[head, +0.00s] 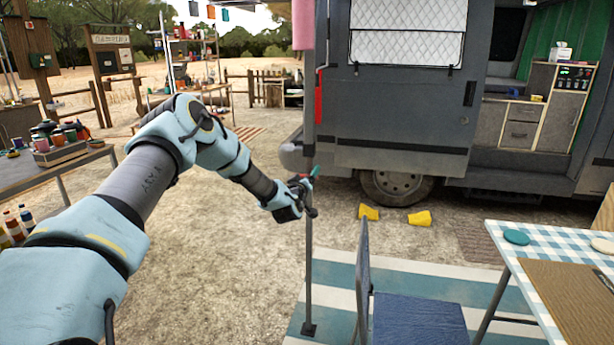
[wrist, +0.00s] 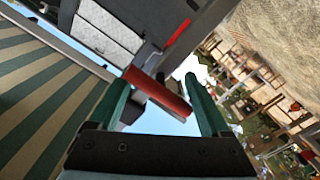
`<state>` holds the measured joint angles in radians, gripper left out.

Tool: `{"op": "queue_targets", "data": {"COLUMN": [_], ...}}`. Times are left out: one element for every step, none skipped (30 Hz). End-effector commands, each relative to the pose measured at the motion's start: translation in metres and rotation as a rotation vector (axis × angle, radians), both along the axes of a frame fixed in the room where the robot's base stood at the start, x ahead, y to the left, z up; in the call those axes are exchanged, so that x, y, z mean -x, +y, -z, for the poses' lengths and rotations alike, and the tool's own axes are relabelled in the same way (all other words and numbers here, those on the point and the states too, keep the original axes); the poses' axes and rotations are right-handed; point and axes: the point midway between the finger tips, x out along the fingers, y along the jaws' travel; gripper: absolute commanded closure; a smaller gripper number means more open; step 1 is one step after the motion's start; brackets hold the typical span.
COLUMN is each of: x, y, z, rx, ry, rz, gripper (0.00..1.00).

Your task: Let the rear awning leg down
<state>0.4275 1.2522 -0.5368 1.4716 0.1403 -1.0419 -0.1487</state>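The awning leg (head: 309,255) is a thin grey pole that stands upright in the head view. It runs from the top of the picture to a dark foot plate (head: 308,329) by the striped mat. My gripper (head: 312,178) is beside the pole at about mid-height, partly hiding it; contact cannot be told. In the wrist view the two green fingers (wrist: 158,88) are apart. A red cylinder (wrist: 157,92) lies slantwise across the gap between them, with a grey edge along it. Whether it is part of the leg, or touches the fingers, cannot be told.
The grey van (head: 405,110) stands behind the pole. A blue chair (head: 415,318) and a table with a checked cloth (head: 488,231) are at the right. Yellow wheel chocks (head: 419,218) lie by the wheel. The striped awning (wrist: 40,100) fills the wrist view's left.

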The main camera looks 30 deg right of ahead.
Motion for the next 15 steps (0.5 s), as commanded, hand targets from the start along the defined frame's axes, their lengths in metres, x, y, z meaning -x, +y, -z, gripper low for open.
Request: {"op": "queue_targets", "data": {"x": [0.0000, -0.0001, 0.0000, 0.0000, 0.0000, 0.0000, 0.0000, 0.0000, 0.0000, 0.0000, 0.0000, -0.0001, -0.0001, -0.0001, 0.0000], "y": [0.0000, 0.0001, 0.0000, 0.0001, 0.0001, 0.0001, 0.0001, 0.0001, 0.0001, 0.0001, 0.0001, 0.0002, 0.0002, 0.0002, 0.0003], "z": [-0.0001, -0.0002, -0.0002, -0.0002, -0.0002, -0.0002, -0.0002, -0.0002, -0.0002, -0.0002, -0.0002, -0.0001, -0.0001, -0.0001, -0.0001], "rx": [0.000, 0.000, 0.000, 0.000, 0.000, 0.000, 0.000, 0.000, 0.000, 0.000, 0.000, -0.001, -0.001, -0.001, -0.001], "ry": [0.000, 0.000, 0.000, 0.000, 0.000, 0.000, 0.000, 0.000, 0.000, 0.000, 0.000, -0.001, -0.001, -0.001, -0.001], "rz": [0.000, 0.000, 0.000, 0.000, 0.000, 0.000, 0.000, 0.000, 0.000, 0.000, 0.000, 0.000, 0.000, 0.000, 0.000], "gripper": [0.26, 0.29, 0.34, 0.37, 0.41, 0.45, 0.48, 0.52, 0.56, 0.60, 0.63, 0.68, 0.71, 0.74, 0.79]}}
